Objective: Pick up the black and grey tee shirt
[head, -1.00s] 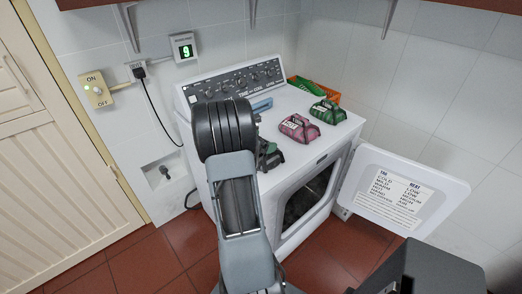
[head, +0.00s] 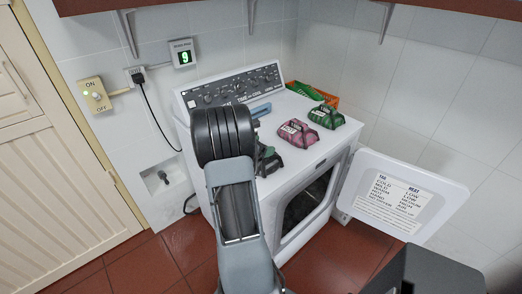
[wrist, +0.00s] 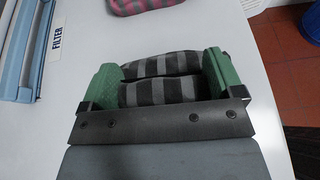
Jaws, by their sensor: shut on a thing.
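The black and grey striped tee shirt (wrist: 160,66) is bundled between the two green fingers of my gripper (wrist: 158,80) in the wrist view. The fingers press on its left and right sides, and its near part is hidden behind the dark gripper bar. In the head view my gripper (head: 268,160) is over the front left of the white machine's top, mostly behind my arm, and the shirt is hard to make out there. I cannot tell whether the shirt touches the top.
The white machine (head: 330,155) has its door (head: 405,215) open to the right. A pink bundle (head: 298,134) and a green bundle (head: 325,118) lie on its top. A blue filter (head: 261,110) is near the panel.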

